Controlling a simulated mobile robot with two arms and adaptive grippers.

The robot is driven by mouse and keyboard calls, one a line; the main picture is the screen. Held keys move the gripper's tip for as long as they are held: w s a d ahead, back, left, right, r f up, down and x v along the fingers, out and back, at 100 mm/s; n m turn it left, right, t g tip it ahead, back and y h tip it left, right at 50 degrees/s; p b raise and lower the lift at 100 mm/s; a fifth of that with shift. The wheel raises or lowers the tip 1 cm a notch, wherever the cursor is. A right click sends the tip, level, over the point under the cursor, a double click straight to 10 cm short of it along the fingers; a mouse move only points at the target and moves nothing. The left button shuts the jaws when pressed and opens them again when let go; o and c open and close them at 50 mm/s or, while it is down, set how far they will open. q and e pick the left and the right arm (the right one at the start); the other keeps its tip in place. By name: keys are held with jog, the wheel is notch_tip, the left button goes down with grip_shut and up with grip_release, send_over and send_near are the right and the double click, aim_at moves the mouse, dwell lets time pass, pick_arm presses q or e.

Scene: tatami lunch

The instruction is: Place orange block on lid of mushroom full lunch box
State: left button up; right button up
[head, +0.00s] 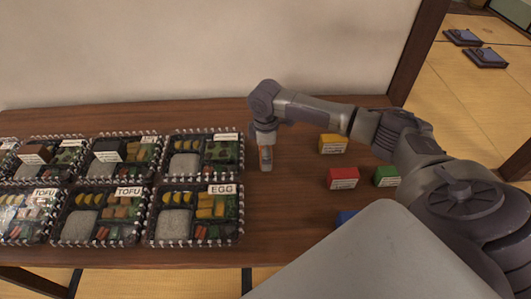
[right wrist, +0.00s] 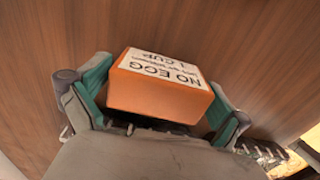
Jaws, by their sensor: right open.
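The orange block (right wrist: 158,97) has a white label reading "NO EGG". It sits between the spread fingers of my right gripper (right wrist: 150,108), which is open around it. In the head view my right gripper (head: 265,160) points down at the table just right of the lunch boxes, and only a sliver of orange shows there. The back-row lunch box (head: 241,154) nearest the gripper has a long label, too small to read surely; I cannot confirm which box is mushroom. My left gripper is not in view.
Front boxes include egg (head: 240,222) and tofu (head: 147,222). Yellow (head: 333,144), red (head: 343,178), green (head: 386,176) and blue (head: 345,217) blocks stand right on the wooden table (head: 290,215). A wall borders the back.

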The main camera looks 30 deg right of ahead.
jog(key=shift+c, duration=0.3)
jog(key=c, duration=0.9)
jog(key=shift+r, duration=0.1)
jog(key=shift+c, duration=0.2)
